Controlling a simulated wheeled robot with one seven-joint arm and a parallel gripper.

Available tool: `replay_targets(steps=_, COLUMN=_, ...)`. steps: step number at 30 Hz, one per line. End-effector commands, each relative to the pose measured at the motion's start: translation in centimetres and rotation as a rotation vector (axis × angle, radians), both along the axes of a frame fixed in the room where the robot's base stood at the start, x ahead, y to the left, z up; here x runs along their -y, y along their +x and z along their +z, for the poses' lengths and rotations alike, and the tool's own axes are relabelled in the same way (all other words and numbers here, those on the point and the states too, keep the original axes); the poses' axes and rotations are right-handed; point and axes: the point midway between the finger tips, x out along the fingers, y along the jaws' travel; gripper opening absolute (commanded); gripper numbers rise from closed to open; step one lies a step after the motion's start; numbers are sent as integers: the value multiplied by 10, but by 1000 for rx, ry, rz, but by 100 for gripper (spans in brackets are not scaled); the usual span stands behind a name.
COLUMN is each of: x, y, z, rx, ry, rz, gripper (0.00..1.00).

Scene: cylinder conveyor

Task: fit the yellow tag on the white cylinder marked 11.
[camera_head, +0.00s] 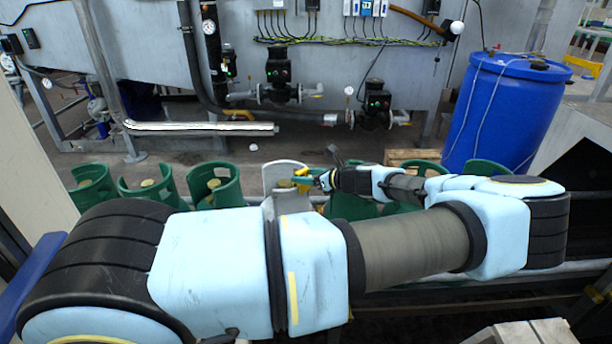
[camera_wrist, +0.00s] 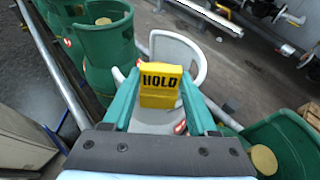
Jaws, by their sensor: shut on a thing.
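The yellow tag (camera_wrist: 160,84), lettered HOLD, is upright between the teal fingers of my gripper (camera_wrist: 158,92) in the wrist view. My gripper is shut on it. The white cylinder (camera_wrist: 192,52) is directly beyond and below the tag, its ring collar curving behind it. The tag covers part of the cylinder's top, so I cannot tell whether they touch. In the head view the white cylinder (camera_head: 280,174) stands in the row, with my gripper (camera_head: 304,178) at its right side. I cannot read a number on the cylinder.
Green cylinders stand on both sides in the row, one at left (camera_wrist: 100,40) and one at lower right (camera_wrist: 272,150) in the wrist view. A metal rail (camera_wrist: 55,70) runs along the row. A blue barrel (camera_head: 505,110) stands at the back right.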

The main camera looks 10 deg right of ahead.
Motion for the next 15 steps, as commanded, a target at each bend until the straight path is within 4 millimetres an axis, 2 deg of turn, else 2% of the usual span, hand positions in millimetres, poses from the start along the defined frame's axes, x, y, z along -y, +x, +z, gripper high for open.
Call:
replay_targets(steps=14, x=0, y=0, z=-12, rx=-1, ry=1, rz=0, gripper=6)
replay_targets(steps=15, x=0, y=0, z=-11, rx=-1, ry=1, rz=0, gripper=63)
